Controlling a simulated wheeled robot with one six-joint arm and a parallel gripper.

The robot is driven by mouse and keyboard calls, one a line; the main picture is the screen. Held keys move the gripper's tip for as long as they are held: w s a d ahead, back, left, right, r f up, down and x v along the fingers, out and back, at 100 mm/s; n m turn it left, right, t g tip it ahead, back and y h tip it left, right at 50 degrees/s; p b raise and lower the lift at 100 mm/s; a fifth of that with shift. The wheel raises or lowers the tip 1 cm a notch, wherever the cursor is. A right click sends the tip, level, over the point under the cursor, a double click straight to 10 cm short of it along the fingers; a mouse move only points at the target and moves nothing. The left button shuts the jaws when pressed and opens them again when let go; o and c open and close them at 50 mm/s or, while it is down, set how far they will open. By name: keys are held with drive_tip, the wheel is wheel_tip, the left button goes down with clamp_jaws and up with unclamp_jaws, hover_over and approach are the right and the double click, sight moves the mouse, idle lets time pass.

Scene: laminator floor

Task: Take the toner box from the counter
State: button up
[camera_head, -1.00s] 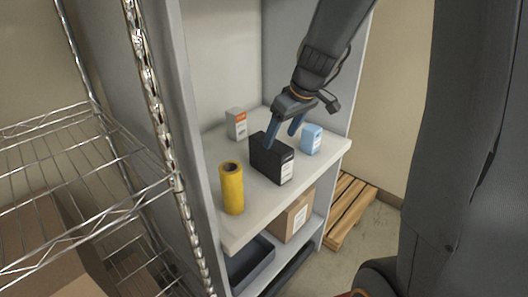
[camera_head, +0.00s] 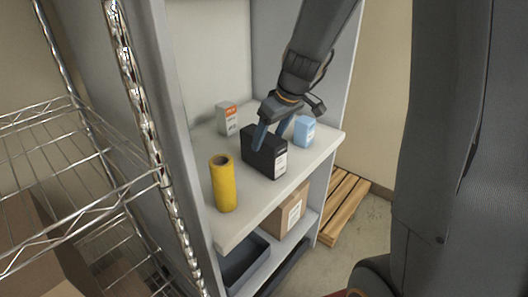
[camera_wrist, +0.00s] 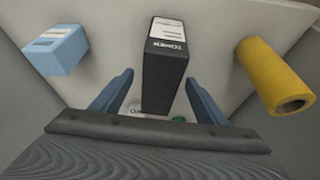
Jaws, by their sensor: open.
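The toner box (camera_head: 272,162) is a black upright box with a white label on its end, standing on the counter (camera_head: 262,203). In the wrist view the black box (camera_wrist: 165,82) is in the middle, with a white label and dark lettering. My gripper (camera_head: 270,141) is open, pointing down at the box from above. In the wrist view its two blue fingers appear on either side of the box, with a gap on each side. I cannot tell how far down the box they reach.
A yellow roll (camera_head: 223,184) stands left of the box, and a light blue carton (camera_head: 304,131) stands right. A white and orange carton (camera_head: 227,119) is behind. Lower down are a cardboard box (camera_head: 287,213) and a grey bin (camera_head: 244,262). A wire rack (camera_head: 75,190) is at the left.

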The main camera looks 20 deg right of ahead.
drive_tip(key=shift+p+x, duration=0.65)
drive_tip(key=shift+x, duration=2.5)
drive_tip(key=shift+w+a, duration=0.1)
drive_tip(key=shift+w, duration=0.05)
drive_tip(key=shift+c, duration=0.2)
drive_tip(key=c, duration=1.5)
